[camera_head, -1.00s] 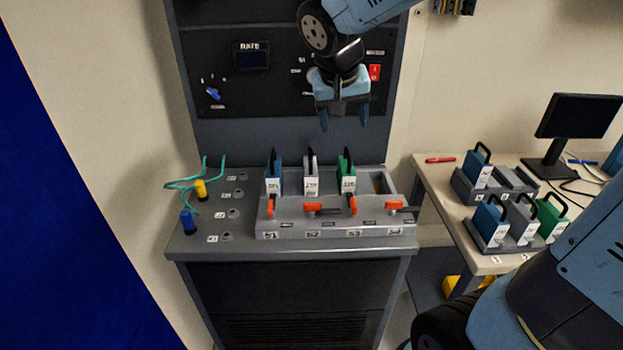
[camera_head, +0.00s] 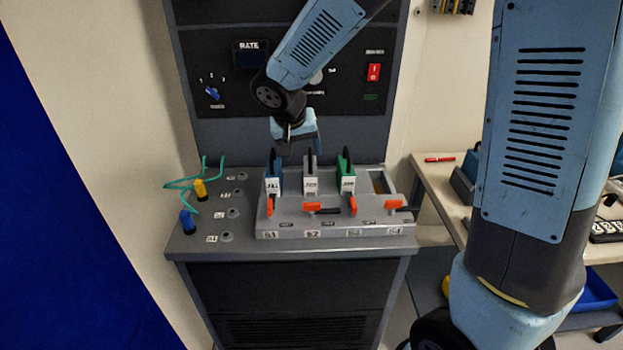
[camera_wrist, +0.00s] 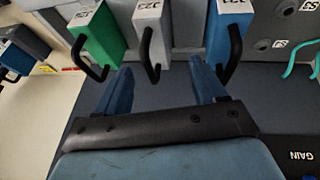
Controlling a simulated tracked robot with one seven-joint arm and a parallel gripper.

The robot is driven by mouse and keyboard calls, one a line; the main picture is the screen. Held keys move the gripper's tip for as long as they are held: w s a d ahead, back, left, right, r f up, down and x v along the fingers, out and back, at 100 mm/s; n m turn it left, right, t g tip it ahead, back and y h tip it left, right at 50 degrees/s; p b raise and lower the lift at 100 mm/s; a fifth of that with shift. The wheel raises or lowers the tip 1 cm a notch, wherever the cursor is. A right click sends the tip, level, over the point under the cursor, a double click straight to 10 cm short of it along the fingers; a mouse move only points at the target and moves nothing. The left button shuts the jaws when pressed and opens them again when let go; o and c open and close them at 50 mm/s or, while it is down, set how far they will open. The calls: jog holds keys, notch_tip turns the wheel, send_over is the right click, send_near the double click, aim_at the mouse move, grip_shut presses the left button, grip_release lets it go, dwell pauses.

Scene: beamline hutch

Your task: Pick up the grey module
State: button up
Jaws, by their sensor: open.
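The grey module (camera_head: 310,180) stands upright in the rack (camera_head: 335,231) on the bench, in the second slot from the left, between a blue module (camera_head: 273,183) and a green module (camera_head: 347,180). My gripper (camera_head: 297,150) is open and empty, above and behind the modules. In the wrist view, the grey module (camera_wrist: 151,24) with its black handle shows ahead of my gripper (camera_wrist: 160,88), roughly between the two blue fingertips. The green module (camera_wrist: 97,36) is to its left there and the blue module (camera_wrist: 228,33) to its right. No contact shows.
Orange levers (camera_head: 313,207) line the rack front. Green cables with a yellow plug (camera_head: 200,188) and a blue plug (camera_head: 187,222) stand at the left of the bench. A dark control panel (camera_head: 232,88) rises behind. A side table (camera_head: 440,180) stands at right, partly hidden by my arm.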

jog(key=shift+w+d+r+x, duration=0.1)
jog(key=shift+w+x, duration=0.05)
jog(key=shift+x, duration=0.9)
jog(key=shift+w+d+r+x, duration=0.1)
jog(key=shift+w+x, duration=0.05)
jog(key=shift+x, duration=0.9)
jog(key=shift+w+d+r+x, duration=0.1)
jog(key=shift+w+x, duration=0.05)
jog(key=shift+x, duration=0.85)
jog(key=c, duration=1.2)
jog(key=shift+c, duration=0.3)
